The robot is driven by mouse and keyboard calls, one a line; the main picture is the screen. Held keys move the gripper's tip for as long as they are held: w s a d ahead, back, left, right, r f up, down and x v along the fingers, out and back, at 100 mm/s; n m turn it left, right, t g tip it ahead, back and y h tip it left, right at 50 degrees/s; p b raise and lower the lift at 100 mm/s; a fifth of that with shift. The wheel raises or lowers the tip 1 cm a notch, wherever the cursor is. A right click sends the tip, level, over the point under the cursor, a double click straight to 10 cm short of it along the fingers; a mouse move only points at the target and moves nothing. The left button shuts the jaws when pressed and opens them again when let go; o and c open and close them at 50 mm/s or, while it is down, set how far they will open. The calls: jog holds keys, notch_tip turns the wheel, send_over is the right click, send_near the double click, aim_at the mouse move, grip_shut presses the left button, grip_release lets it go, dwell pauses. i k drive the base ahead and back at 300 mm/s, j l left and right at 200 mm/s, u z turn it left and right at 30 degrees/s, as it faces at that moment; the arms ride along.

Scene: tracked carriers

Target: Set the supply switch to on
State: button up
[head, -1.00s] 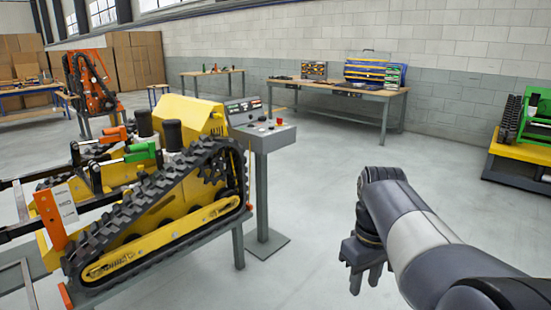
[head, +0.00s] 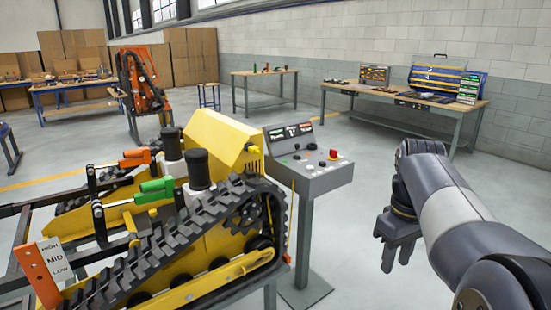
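A grey control console (head: 322,179) stands on a post just right of the yellow tracked carrier. Its sloped top carries several small knobs and buttons and a red knob (head: 334,154). An upright panel with dark displays (head: 289,132) rises at its back. I cannot tell which control is the supply switch, or its setting, at this size. My gripper (head: 396,262) hangs pointing down to the right of the console, apart from it and lower in the picture. Its fingers show, but the gap between them is unclear. Nothing is seen in it.
The yellow tracked carrier (head: 222,142) fills the left, with green and orange levers and a HIGH/MID/LOW plate (head: 55,260). A workbench (head: 405,96) with tool cases stands at the back right. Grey floor (head: 345,235) lies open between console and gripper.

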aim_at(333, 153)
jog(key=i+l+u, duration=0.1)
jog(key=i+l, duration=0.2)
jog(key=i, duration=0.35)
jog(key=i+l+u, duration=0.1)
jog(key=i+l, duration=0.25)
jog(key=i, duration=0.3)
jog(key=i+l+u, duration=0.1)
jog(key=i+l, duration=0.3)
jog(key=i, duration=0.25)
jog(key=i+l+u, duration=0.1)
jog(key=i+l, duration=0.35)
jog(key=i, duration=0.2)
